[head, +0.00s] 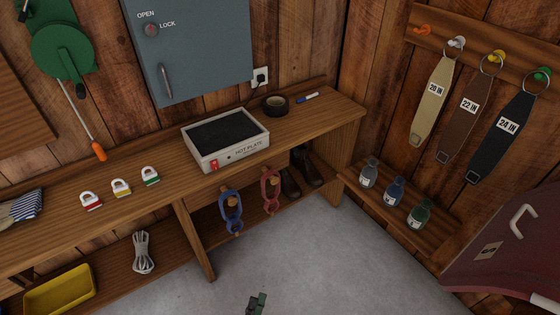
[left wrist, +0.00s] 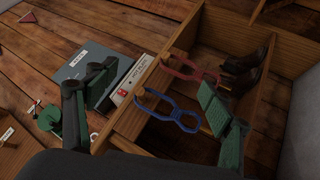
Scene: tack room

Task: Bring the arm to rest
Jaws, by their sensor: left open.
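My left gripper (head: 257,303) shows at the bottom edge of the head view, low in front of the bench and over the grey floor. Only its dark green fingertips are in the picture; the rest of the arm is cut off. In the left wrist view the two green-padded fingers of this gripper (left wrist: 157,97) stand wide apart with nothing between them. The blue tool (left wrist: 172,110) and the red tool (left wrist: 190,70) appear between the fingers but lie beyond them. My right gripper is in neither view.
The wooden bench (head: 320,120) carries a hot plate (head: 225,138), several padlocks and a tape roll (head: 275,104). A bottle shelf (head: 440,235) stands right. Floor (head: 320,260) between is clear.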

